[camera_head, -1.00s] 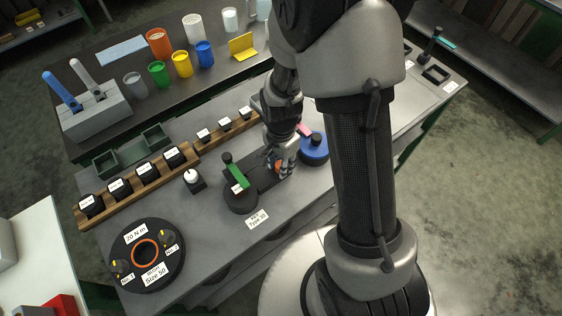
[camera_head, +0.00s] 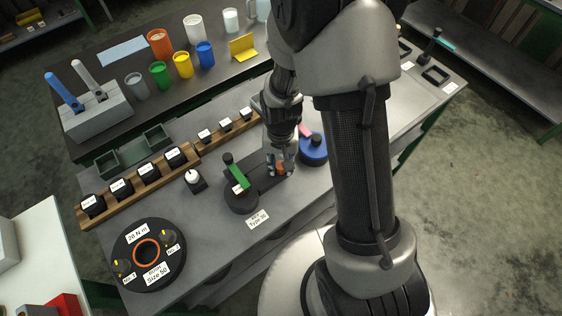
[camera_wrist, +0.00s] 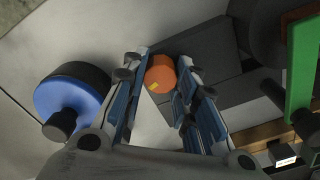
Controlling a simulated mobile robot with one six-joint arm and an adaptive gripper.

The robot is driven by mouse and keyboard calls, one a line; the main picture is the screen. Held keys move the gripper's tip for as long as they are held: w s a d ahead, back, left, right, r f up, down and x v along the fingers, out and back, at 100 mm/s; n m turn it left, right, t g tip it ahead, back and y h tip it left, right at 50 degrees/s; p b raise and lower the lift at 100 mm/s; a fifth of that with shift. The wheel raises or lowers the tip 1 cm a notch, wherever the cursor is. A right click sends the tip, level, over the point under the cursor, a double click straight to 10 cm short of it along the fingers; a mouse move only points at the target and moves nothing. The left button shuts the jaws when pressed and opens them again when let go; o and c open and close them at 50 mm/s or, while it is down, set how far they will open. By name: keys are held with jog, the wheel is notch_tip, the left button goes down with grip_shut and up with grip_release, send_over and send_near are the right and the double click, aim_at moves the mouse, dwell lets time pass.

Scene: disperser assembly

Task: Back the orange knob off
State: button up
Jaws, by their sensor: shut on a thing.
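The orange knob (camera_wrist: 160,75) sits between the two fingers of my gripper (camera_wrist: 158,88) in the wrist view, with a small yellow mark on its face. In the head view my gripper (camera_head: 280,166) points down at the dark block (camera_head: 262,184), and a bit of the orange knob (camera_head: 281,170) shows between the fingers. The fingers are closed on the knob from both sides. The dark block also shows in the wrist view (camera_wrist: 205,60). Whether the knob still touches the block is hidden.
A round base with a green lever (camera_head: 238,178) stands left of my gripper. A blue round piece with a black knob (camera_head: 313,152) stands close on the right. A wooden rack (camera_head: 130,185) of labelled black pieces and a round "20 N m" fixture (camera_head: 148,282) lie further left.

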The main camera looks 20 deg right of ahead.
aim_at(280, 165)
jog(key=n, duration=0.6)
jog(key=shift+a, duration=0.1)
jog(key=n, duration=0.6)
jog(key=shift+n+p, duration=0.3)
dwell(0.3)
jog(key=o, duration=1)
jog(key=shift+o, duration=0.2)
notch_tip(280, 165, up, 12)
